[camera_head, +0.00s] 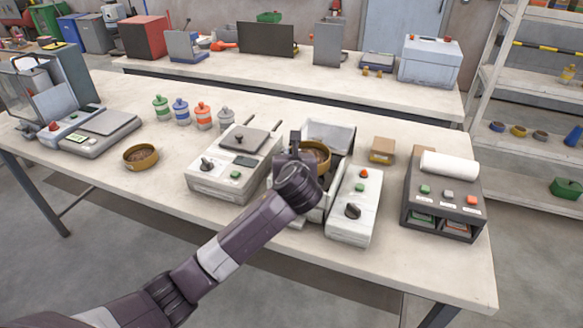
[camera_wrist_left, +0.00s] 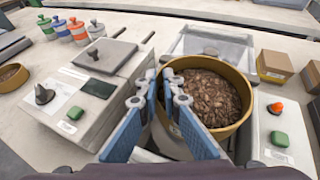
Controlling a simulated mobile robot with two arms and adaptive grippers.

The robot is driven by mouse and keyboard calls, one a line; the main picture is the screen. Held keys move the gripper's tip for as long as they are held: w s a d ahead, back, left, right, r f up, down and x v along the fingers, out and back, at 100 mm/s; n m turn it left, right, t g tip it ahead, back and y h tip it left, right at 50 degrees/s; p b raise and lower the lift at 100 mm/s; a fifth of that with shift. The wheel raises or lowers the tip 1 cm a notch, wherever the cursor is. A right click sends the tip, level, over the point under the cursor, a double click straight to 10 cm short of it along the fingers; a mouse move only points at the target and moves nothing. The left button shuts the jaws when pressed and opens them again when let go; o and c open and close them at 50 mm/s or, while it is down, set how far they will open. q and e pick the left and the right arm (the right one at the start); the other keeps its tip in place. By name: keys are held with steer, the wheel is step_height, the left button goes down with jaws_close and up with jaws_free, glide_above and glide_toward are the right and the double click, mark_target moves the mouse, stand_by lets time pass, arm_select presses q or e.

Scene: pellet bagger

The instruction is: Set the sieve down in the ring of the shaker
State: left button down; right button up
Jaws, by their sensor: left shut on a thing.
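The sieve is a round pan with a yellow-brown wall (camera_head: 318,160), filled with brown bits; it also shows large in the left wrist view (camera_wrist_left: 246,110). My left gripper (camera_head: 297,152) is shut on the left side of its wall; its blue fingers show in the left wrist view (camera_wrist_left: 165,92). The shaker (camera_head: 352,205) has a pale housing, with a red button, a green button and a black knob on its right part. The sieve is over the shaker's middle. The ring is hidden by the sieve and gripper, so I cannot tell whether they touch. My right gripper is out of view.
A pale device with a square plate (camera_head: 228,170) stands close left of the shaker. A second yellow bowl (camera_head: 141,156) and several coloured jars (camera_head: 203,117) are further left. A small cardboard box (camera_head: 382,150) and a dark printer-like unit (camera_head: 443,197) stand to the right.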

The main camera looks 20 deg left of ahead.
arm_select(q)
steer(key=shift+f, duration=2.5)
steer(key=c, duration=2.4)
jaws_free()
steer(key=shift+f, duration=0.1)
steer(key=v, duration=1.2)
